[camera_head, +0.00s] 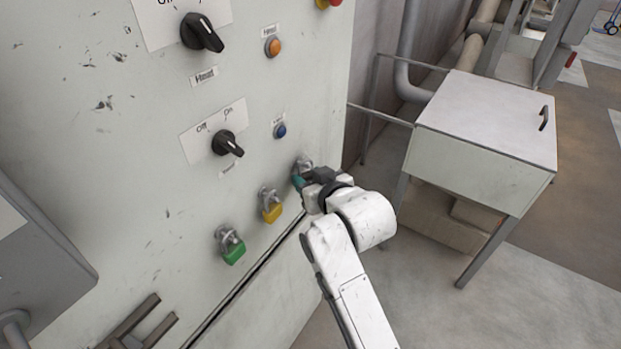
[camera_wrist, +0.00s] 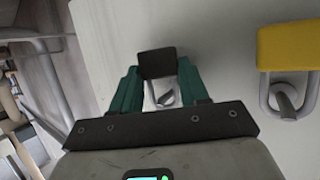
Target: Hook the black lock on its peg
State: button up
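The black lock (camera_wrist: 156,62) is between the teal fingers of my gripper (camera_wrist: 158,75) in the wrist view. The fingers appear to touch both sides of its body. Its metal shackle shows below the body, and a peg end (camera_wrist: 166,98) appears inside the loop; whether the shackle bears on the peg cannot be told. In the head view my gripper (camera_head: 307,180) is at the panel, right of the yellow lock, with a metal shackle or peg (camera_head: 303,164) just above the teal finger. The black lock's body is mostly hidden there.
A yellow lock (camera_head: 271,210) and a green lock (camera_head: 234,252) hang on pegs left of my gripper; the yellow lock (camera_wrist: 288,46) is close by in the wrist view. Black knobs (camera_head: 227,143) and a blue button (camera_head: 280,130) sit above. A metal box table (camera_head: 484,125) stands right.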

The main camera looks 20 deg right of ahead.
jog(key=o, duration=0.5)
jog(key=shift+w+a+f, duration=0.1)
jog(key=shift+a, duration=0.1)
jog(key=shift+c, duration=0.2)
jog(key=shift+a, duration=0.1)
jog(key=d+b+v, duration=0.1)
jog(key=v, duration=1)
jog(key=s+d+f+m+g+h, duration=0.1)
jog(key=s+d+f+g, duration=0.2)
jog(key=s+f, duration=0.45)
jog(key=s+d+f+g+h, duration=0.1)
jog(key=s+d+f+g, duration=0.25)
jog(key=s+f, duration=0.4)
jog(key=s+d+f+g, duration=0.1)
jog(key=s+f+g, duration=0.5)
jog(key=s, duration=0.8)
notch_tip(320, 180, down, 3)
jog(key=shift+s+d+f+m, duration=0.2)
jog(key=shift+d+m, duration=0.1)
jog(key=shift+m, duration=0.1)
